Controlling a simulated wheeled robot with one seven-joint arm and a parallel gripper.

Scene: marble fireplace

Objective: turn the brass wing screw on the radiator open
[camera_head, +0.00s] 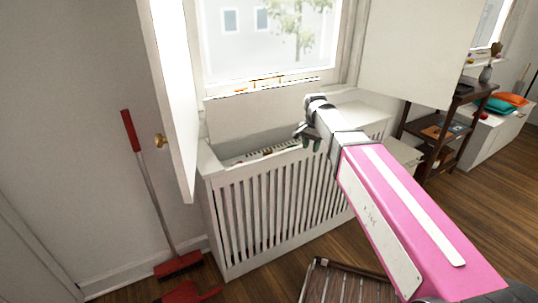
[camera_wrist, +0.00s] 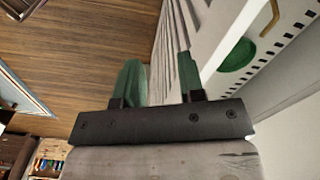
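The radiator (camera_head: 268,153) shows in the head view as a narrow strip inside the open top of a white slatted cover (camera_head: 265,215), under the window. My gripper (camera_head: 308,142) hangs over the cover's top, right of that opening. In the wrist view my gripper (camera_wrist: 160,78) has two green fingers standing apart with nothing between them. A bent brass-coloured piece (camera_wrist: 268,18) shows at the upper right, beyond the fingers; I cannot tell whether it is the wing screw. No wing screw can be made out in the head view.
A green round thing (camera_wrist: 237,55) lies by a white perforated strip in the wrist view. An open white shutter (camera_head: 172,90) stands left of the cover. A red broom (camera_head: 150,190) leans on the wall. A slatted wooden piece (camera_head: 345,285) is on the floor in front.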

